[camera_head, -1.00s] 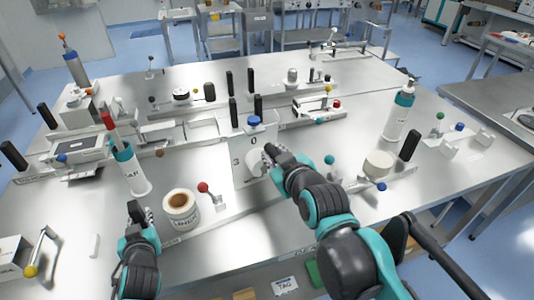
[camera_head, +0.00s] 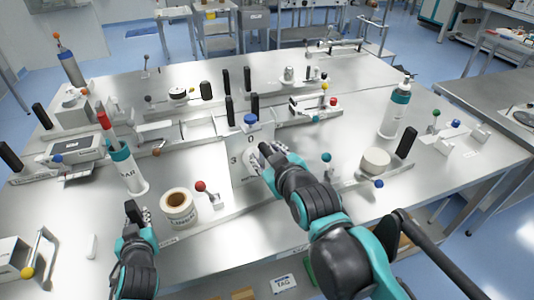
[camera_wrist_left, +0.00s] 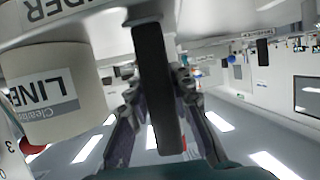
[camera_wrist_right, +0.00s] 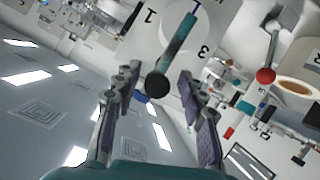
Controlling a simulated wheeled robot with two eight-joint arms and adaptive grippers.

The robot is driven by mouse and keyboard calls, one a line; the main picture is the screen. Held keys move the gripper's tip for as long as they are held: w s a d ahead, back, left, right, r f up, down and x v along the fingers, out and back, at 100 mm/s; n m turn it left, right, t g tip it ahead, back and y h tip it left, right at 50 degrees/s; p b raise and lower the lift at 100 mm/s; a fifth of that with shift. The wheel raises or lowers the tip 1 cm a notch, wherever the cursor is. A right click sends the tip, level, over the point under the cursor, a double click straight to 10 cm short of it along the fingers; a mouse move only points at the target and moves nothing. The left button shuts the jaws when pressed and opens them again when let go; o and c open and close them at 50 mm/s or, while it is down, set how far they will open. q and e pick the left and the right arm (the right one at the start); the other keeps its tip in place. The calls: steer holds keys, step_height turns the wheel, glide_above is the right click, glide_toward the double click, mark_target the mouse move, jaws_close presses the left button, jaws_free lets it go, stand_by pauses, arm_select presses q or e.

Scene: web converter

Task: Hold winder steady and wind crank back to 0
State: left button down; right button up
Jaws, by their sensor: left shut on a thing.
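The winder has an upright white panel (camera_head: 238,176) with the numbers 0 and 3 visible in the head view. Its dial face (camera_wrist_right: 205,25) shows 1 and 3 in the right wrist view. A teal crank arm (camera_wrist_right: 176,45) with a black round end (camera_wrist_right: 158,86) sticks out from the dial. My right gripper (camera_wrist_right: 158,92) is open, with its fingers on either side of the crank's black end; contact is not clear. It hides the crank in the head view (camera_head: 262,153). My left gripper (camera_head: 137,218) is shut on a black upright handle (camera_wrist_left: 157,85) beside the liner roll.
The liner roll (camera_head: 179,212) and a red-knobbed lever (camera_head: 201,186) stand between my grippers. A white bottle (camera_head: 128,172) is behind my left gripper. A blue knob (camera_head: 250,119) tops the panel. A cream roll (camera_head: 375,161) and a dispenser bottle (camera_head: 396,112) stand to the right.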

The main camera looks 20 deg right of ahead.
arm_select(q)
steer(key=shift+s+f, duration=0.2)
steer(key=shift+f, duration=0.1)
arm_select(e)
steer(key=shift+s, duration=0.1)
steer(key=v, duration=0.7)
steer(key=shift+s, duration=0.3)
arm_select(q)
steer(key=shift+w+r+p, duration=0.2)
steer(key=shift+r+p, duration=0.15)
arm_select(e)
steer(key=shift+w+r, duration=0.15)
steer(key=shift+r, duration=0.25)
arm_select(q)
steer(key=c, duration=1.3)
jaws_free()
steer(key=shift+r, duration=0.1)
steer(key=shift+v, duration=5.95)
